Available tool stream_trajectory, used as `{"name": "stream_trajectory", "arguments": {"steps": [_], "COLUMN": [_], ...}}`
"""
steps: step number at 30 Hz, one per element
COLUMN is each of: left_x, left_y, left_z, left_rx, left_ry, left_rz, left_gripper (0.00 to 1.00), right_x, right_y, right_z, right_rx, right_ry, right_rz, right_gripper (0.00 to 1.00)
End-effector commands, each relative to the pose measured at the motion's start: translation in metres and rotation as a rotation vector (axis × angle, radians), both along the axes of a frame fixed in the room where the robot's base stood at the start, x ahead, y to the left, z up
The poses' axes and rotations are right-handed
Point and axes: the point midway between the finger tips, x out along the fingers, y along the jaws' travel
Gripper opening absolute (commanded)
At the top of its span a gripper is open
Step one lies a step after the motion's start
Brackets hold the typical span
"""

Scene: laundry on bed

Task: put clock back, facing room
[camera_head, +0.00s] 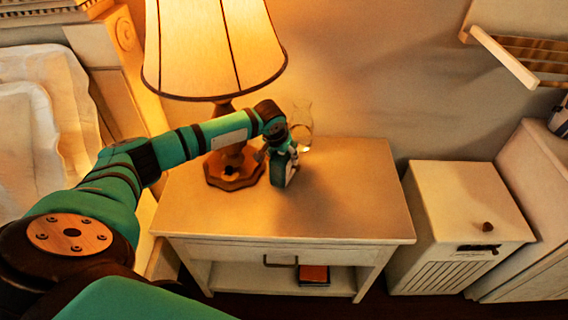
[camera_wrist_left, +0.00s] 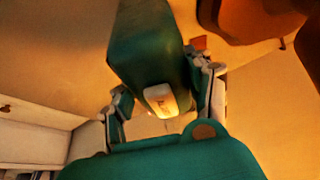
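The green clock (camera_head: 279,171) stands on the nightstand (camera_head: 345,205), right of the lamp's wooden foot. My left gripper (camera_head: 277,150) reaches down over it from the left. In the left wrist view the clock (camera_wrist_left: 150,45) is a rounded green block with a pale patch on its near side. The fingers of my left gripper (camera_wrist_left: 163,98) are spread on either side of it. The right finger is close to the clock, and the left finger shows a small gap. I cannot make out which way the clock's face points. My right gripper is not in view.
The lit lamp (camera_head: 213,50) stands close to my left forearm, its shade above it. A clear glass (camera_head: 301,122) is behind the clock. The nightstand's right half is bare. A red book (camera_head: 314,274) lies on its lower shelf. A white cabinet (camera_head: 465,205) stands to the right.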

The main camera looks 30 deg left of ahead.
Motion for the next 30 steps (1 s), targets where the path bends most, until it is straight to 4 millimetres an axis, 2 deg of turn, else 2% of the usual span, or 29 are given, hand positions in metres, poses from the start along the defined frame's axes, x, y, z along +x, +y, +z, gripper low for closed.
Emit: {"name": "stream_trajectory", "arguments": {"steps": [1,9,11,20,23,29,30], "left_x": [0.000,0.000,0.001,0.001,0.001,0.002,-0.008], "left_y": [0.000,0.000,0.000,0.000,0.000,0.000,-0.002], "left_z": [0.000,0.000,0.001,0.004,0.012,0.039,0.036], "left_rx": [0.000,0.000,0.000,-0.001,-0.001,-0.001,0.000], "left_ry": [0.000,0.001,-0.002,-0.003,-0.004,-0.006,0.000], "left_rz": [0.000,0.000,0.000,0.001,0.001,0.000,-0.002], "left_gripper": [0.40,0.05,0.00,0.00,0.00,0.00,0.00], "right_x": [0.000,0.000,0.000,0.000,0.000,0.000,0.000], "right_y": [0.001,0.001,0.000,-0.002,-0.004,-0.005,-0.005], "right_z": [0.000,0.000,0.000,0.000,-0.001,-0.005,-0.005], "right_rx": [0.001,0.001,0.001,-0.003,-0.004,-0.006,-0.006], "right_ry": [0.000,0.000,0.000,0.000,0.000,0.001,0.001], "right_rz": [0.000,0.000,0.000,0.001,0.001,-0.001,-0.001], "right_gripper": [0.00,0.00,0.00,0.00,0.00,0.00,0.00]}}
